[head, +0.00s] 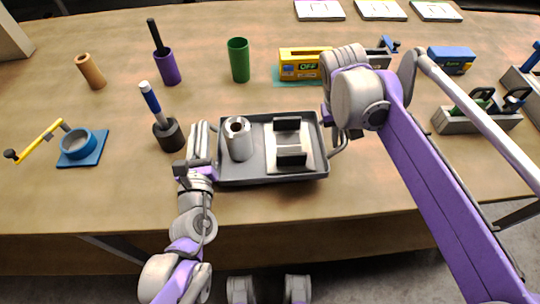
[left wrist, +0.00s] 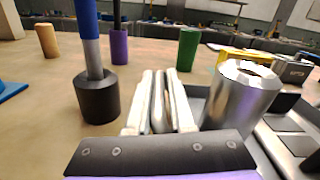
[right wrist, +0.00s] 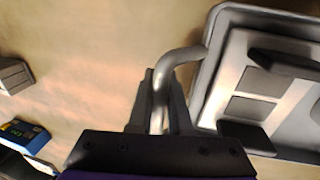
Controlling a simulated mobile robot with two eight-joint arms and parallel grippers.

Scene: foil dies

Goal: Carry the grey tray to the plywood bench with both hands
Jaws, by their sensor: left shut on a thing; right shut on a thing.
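The grey tray (head: 250,181) is on the plywood-coloured bench (head: 330,205), near its front edge. It holds a metal cylinder (head: 238,140) at its left and a pale plate with two dark blocks (head: 290,143) at its right. My left gripper (head: 205,150) is shut on the handle at the tray's left end; in the left wrist view its fingers (left wrist: 158,105) hide most of that handle. My right gripper (head: 335,135) is shut on the right handle; the right wrist view shows the curved metal handle (right wrist: 180,58) between its fingers (right wrist: 160,105). Whether the tray touches the bench is unclear.
A dark holder with a blue-handled tool (head: 168,135) stands close left of the tray. Behind are a purple cup (head: 168,68), a green cylinder (head: 239,60) and a yellow device (head: 300,62). A grey caddy (head: 470,121) is at right. Bare bench lies in front.

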